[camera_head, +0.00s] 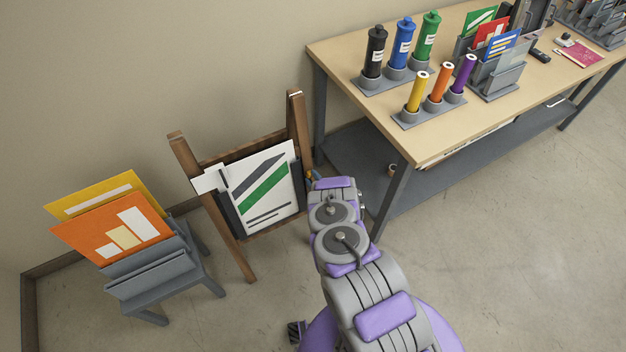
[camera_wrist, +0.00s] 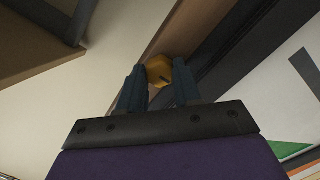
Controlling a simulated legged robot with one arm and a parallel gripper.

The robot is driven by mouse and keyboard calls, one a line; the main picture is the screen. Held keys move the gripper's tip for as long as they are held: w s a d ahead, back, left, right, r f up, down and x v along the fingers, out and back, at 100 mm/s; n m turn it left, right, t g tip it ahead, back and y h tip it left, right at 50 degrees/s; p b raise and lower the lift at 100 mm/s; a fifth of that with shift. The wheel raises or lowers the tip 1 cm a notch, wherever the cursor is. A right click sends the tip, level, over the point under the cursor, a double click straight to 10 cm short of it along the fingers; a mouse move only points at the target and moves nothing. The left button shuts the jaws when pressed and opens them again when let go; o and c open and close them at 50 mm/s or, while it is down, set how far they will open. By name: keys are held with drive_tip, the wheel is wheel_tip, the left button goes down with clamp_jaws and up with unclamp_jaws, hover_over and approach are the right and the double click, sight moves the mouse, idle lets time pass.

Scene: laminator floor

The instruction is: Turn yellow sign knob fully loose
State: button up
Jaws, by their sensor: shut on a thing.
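The yellow knob (camera_wrist: 159,69) sits on the brown wooden upright of the easel in the wrist view. It has a small dark mark on its face. My gripper (camera_wrist: 158,82) has its two dark blue fingers on either side of the knob and is shut on it. In the head view my arm reaches to the right-hand post of the wooden easel (camera_head: 299,125), and its wrist mostly hides the fingers and knob. The easel holds a white sign (camera_head: 262,190) with a green and a dark slanted stripe, behind dark side clamps.
A wooden-topped workbench (camera_head: 345,57) with cartridges, coloured rolls and card racks stands at the right, its near leg (camera_head: 391,201) close to my arm. A grey rack (camera_head: 165,275) with orange and yellow signs stands left of the easel. Floor at the right is clear.

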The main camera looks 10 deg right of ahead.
drive_tip(key=shift+s+f, duration=0.1)
drive_tip(key=shift+f, duration=0.05)
drive_tip(key=o, duration=1)
drive_tip(key=shift+o, duration=0.2)
drive_tip(key=shift+s+d+r+p, duration=0.15)
drive_tip(key=shift+s+r+p, duration=0.2)
drive_tip(key=shift+s, duration=0.15)
drive_tip(key=p+v, duration=0.3)
drive_tip(key=v, duration=1.3)
drive_tip(key=shift+f, duration=0.1)
